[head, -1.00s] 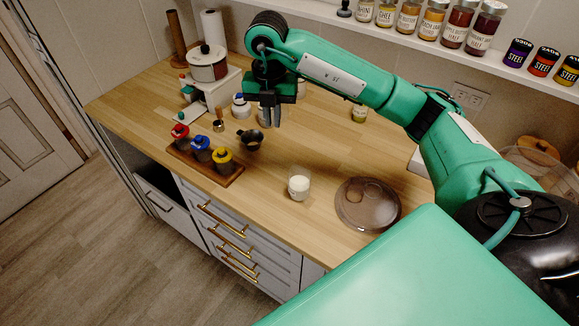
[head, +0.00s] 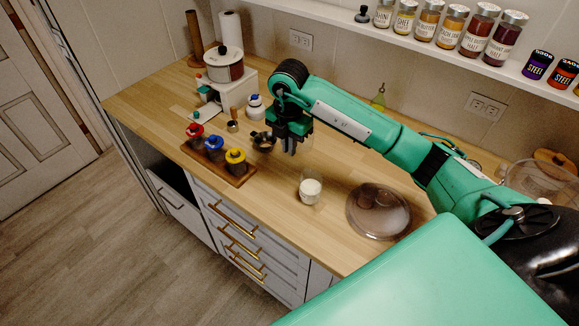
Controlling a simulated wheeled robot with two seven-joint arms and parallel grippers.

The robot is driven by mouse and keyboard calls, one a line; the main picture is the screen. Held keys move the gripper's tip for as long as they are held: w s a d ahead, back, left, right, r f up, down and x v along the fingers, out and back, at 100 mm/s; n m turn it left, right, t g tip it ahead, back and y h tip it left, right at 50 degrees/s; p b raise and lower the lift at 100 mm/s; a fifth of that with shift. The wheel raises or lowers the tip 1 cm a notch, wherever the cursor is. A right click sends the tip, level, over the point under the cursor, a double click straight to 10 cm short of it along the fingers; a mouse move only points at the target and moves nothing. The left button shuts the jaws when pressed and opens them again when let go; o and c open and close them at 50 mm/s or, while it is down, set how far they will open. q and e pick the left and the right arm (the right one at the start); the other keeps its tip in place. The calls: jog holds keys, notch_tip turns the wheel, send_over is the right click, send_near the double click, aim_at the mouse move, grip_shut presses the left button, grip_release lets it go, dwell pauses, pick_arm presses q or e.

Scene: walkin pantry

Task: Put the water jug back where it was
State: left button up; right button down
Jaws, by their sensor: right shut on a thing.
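My right gripper (head: 290,144) points down over the middle of the counter, its fingers close together. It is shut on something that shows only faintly. A clear, see-through shape at the fingers looks like the water jug (head: 306,147), but its outline is hard to make out and the gripper partly hides it. I cannot tell whether its base touches the counter (head: 340,160). A small dark cup with a handle (head: 263,141) stands just left of the fingers. My left gripper is out of view.
A wooden tray (head: 222,173) with red, blue and yellow-lidded jars lies to the left. A glass of white contents (head: 310,190) and a round clear lidded dish (head: 378,210) stand in front. A white stand with a pot (head: 224,65) is at the back left. Spice jars line the shelf (head: 440,55).

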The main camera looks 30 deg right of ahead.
notch_tip(320, 180, down, 10)
jog(key=shift+r+p, duration=0.25)
jog(key=shift+p, duration=0.8)
jog(key=shift+f, duration=0.1)
jog(key=c, duration=1.5)
grip_release()
notch_tip(320, 180, up, 11)
jog(key=b, duration=0.4)
jog(key=shift+r, duration=0.65)
